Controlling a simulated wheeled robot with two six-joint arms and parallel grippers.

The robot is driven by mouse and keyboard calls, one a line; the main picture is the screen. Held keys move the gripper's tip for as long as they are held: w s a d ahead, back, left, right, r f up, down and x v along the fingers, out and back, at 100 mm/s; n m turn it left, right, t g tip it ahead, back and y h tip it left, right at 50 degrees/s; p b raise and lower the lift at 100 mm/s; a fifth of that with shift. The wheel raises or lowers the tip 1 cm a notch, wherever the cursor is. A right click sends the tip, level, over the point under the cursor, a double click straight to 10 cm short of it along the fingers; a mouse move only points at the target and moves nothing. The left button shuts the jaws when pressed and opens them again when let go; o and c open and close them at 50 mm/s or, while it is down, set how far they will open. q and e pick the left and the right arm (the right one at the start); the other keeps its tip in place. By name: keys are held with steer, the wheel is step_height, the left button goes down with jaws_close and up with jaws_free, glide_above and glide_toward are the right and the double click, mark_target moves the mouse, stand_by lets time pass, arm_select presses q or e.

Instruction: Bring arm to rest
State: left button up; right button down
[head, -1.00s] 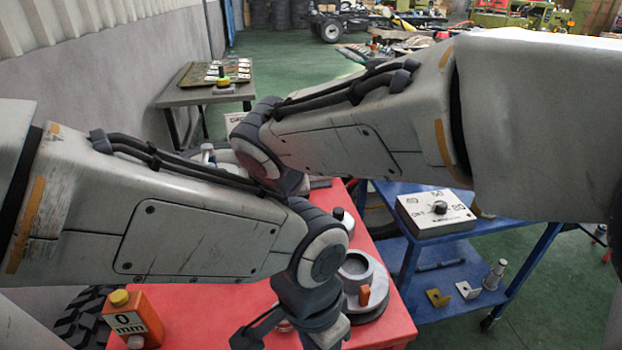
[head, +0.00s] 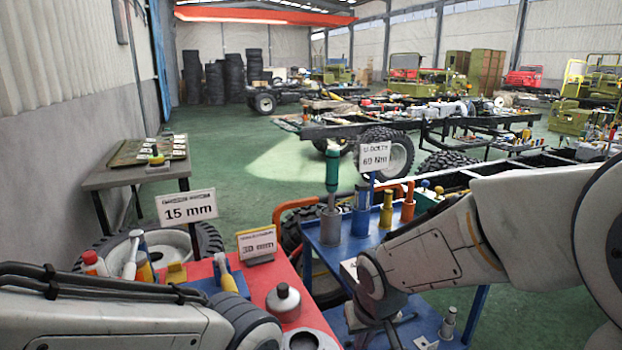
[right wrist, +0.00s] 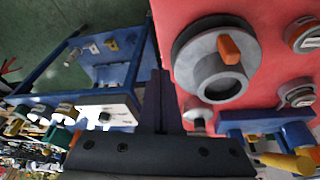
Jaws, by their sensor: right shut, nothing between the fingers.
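My right arm (head: 430,250) comes in from the right and bends down at the wrist over the blue cart. My right gripper (head: 386,328) hangs below that wrist at the bottom edge, its tips hard to make out there. In the right wrist view its dark fingers (right wrist: 161,95) are together, with nothing between them. My left arm (head: 110,322) lies along the bottom left, in front of the red table. The left gripper is out of the picture.
The red table (head: 272,275) holds a grey round pot (head: 283,301), a yellow-handled tool and signs. The blue cart (head: 335,258) carries several coloured cylinders and tools. A grey round fixture (right wrist: 213,62) with an orange tab sits on the red surface. Green floor (head: 240,140) is free behind.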

steer(key=s+d+f+m, duration=0.2)
steer(key=s+d+f, duration=0.25)
steer(key=d, duration=0.45)
steer(key=s+a+r+n+g+p, duration=0.3)
steer(key=s+a+r+n+p, duration=0.4)
steer(key=s+a+r, duration=0.6)
steer(key=shift+s+r+y, duration=0.25)
steer(key=shift+s+y, duration=0.15)
steer(key=shift+s, duration=0.6)
steer(key=shift+a, duration=0.1)
